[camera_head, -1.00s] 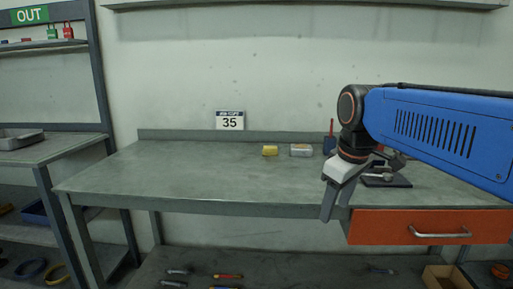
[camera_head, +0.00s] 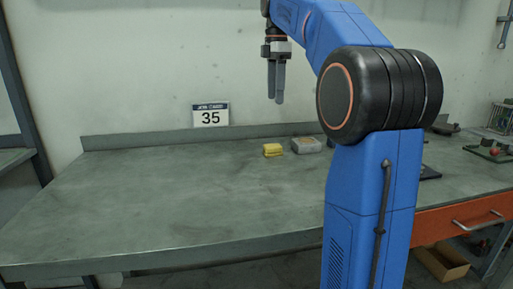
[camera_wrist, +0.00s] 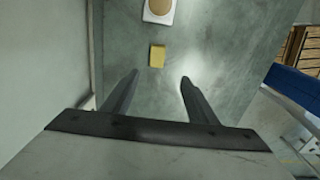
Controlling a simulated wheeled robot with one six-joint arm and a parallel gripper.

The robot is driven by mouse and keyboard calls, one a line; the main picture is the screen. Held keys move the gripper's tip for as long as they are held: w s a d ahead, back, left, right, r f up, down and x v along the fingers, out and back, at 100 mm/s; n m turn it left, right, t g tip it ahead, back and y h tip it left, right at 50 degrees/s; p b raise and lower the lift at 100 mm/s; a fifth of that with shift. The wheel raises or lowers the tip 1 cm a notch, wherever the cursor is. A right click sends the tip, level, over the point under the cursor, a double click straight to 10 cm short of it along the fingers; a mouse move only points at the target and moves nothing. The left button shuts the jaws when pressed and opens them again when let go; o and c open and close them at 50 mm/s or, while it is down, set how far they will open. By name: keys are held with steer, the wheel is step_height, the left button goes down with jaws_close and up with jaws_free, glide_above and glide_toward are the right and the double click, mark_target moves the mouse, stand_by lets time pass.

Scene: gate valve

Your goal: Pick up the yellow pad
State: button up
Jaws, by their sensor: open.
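The yellow pad (camera_head: 272,150) lies flat on the grey-green workbench (camera_head: 150,195), towards its back edge. In the wrist view the pad (camera_wrist: 157,56) shows beyond my fingertips, roughly centred between them. My gripper (camera_head: 276,98) points down above the back of the bench, well above the pad and apart from it. In the wrist view my gripper (camera_wrist: 158,78) has its two fingers wide apart with nothing between them.
A "35" sign (camera_head: 211,115) is on the back wall. A small device (camera_head: 492,151) and a wire rack (camera_head: 502,118) stand at the right. The bench's left half is clear.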

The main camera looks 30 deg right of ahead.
glide_toward(273, 145)
step_height(273, 145, down, 8)
steer(key=shift+f, duration=0.25)
steer(key=c, duration=1.1)
